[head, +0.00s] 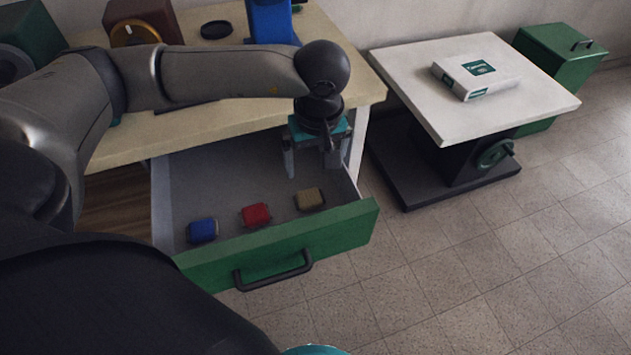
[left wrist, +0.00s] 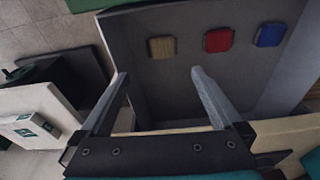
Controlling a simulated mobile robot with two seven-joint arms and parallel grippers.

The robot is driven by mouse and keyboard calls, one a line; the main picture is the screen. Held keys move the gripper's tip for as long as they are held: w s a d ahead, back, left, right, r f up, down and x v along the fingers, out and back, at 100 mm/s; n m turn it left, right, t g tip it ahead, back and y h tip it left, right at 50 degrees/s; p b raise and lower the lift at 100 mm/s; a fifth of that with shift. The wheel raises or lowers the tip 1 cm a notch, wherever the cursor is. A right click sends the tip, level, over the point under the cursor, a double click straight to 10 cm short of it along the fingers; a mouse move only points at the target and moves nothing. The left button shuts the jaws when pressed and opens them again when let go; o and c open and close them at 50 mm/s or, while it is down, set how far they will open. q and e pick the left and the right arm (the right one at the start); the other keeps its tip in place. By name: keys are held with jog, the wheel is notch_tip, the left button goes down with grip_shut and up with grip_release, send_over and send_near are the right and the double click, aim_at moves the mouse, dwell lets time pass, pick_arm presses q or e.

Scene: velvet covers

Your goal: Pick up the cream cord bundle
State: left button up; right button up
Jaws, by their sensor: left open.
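The cream cord bundle (head: 310,198), tan in this light, lies in the open drawer at the right of a row of three bundles. It also shows in the left wrist view (left wrist: 162,47), just beyond my fingertips. My left gripper (head: 311,168) hangs over the back right part of the drawer, behind the cream bundle, with its fingers pointing down. Its two fingers are apart with nothing between them in the left wrist view (left wrist: 160,73). My right gripper is not in view.
A red bundle (head: 256,214) and a blue bundle (head: 203,230) lie left of the cream one. The green drawer front (head: 340,232) has a dark handle. The wooden tabletop (head: 225,112) is behind the gripper. A white-topped stand (head: 440,109) with a box (head: 474,77) stands to the right.

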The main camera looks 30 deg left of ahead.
pick_arm(q)
jog(key=b, duration=0.3)
send_over(309, 197)
jog(key=d, duration=0.1)
jog(key=f, duration=0.5)
jog(key=s+f, duration=0.1)
jog(key=f, duration=0.2)
jog(key=shift+d+f, duration=0.15)
jog(key=shift+d, duration=0.05)
jog(key=shift+w+a+f+b, duration=0.2)
jog(key=shift+f+b, duration=0.15)
jog(key=shift+f, duration=0.4)
jog(key=shift+w+a+f+b, duration=0.15)
jog(key=shift+f+b, duration=0.15)
jog(key=shift+f, duration=0.45)
jog(key=shift+w+a+f+b, duration=0.1)
jog(key=shift+a+f+b, duration=0.2)
jog(key=shift+f, duration=1.1)
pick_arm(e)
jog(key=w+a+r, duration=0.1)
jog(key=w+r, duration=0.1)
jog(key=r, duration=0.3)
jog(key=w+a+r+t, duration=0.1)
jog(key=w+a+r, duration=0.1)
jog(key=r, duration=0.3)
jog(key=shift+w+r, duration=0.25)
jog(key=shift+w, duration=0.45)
